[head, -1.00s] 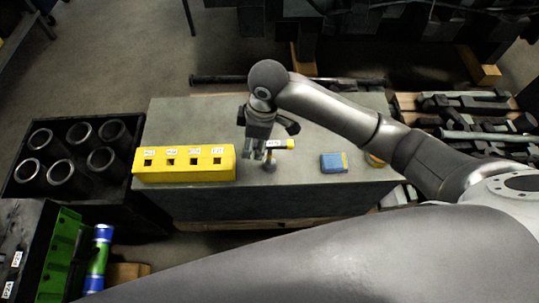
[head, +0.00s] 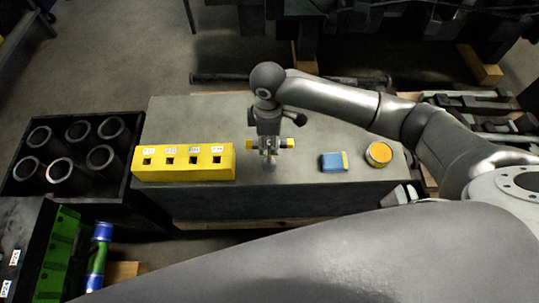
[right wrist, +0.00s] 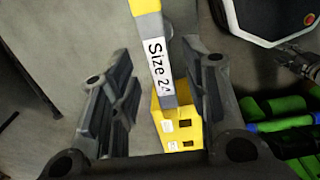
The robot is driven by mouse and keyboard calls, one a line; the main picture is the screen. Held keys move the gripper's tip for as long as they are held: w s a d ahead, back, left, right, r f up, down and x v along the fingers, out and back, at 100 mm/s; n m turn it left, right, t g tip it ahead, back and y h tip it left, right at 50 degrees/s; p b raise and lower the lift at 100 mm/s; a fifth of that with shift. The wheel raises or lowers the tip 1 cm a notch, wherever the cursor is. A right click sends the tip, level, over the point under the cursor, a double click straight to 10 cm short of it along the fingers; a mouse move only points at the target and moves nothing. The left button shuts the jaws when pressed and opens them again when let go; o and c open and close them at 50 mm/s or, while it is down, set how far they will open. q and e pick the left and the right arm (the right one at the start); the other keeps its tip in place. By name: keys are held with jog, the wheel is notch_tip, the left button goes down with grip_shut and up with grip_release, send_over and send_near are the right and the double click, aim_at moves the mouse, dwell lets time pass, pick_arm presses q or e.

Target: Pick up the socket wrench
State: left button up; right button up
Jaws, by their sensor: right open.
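The socket wrench has a yellow handle (head: 287,143) and stands out on both sides of my right gripper (head: 268,155) in the head view, above the grey bench top. In the right wrist view the wrench (right wrist: 157,60), with a white "Size 24" label, runs between the two spread fingers of my right gripper (right wrist: 158,85). The fingers are open, one on each side of the wrench, with gaps visible. The middle of the wrench is hidden by the gripper in the head view.
A yellow block with several labelled square holes (head: 184,162) is left of the gripper. A black crate of cylinders (head: 68,190) stands left.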

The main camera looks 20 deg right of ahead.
notch_tip(320, 180, down, 3)
jog(key=shift+s+d+f, duration=0.1)
jog(key=shift+d+f, duration=0.05)
jog(key=shift+c, duration=0.3)
grip_shut()
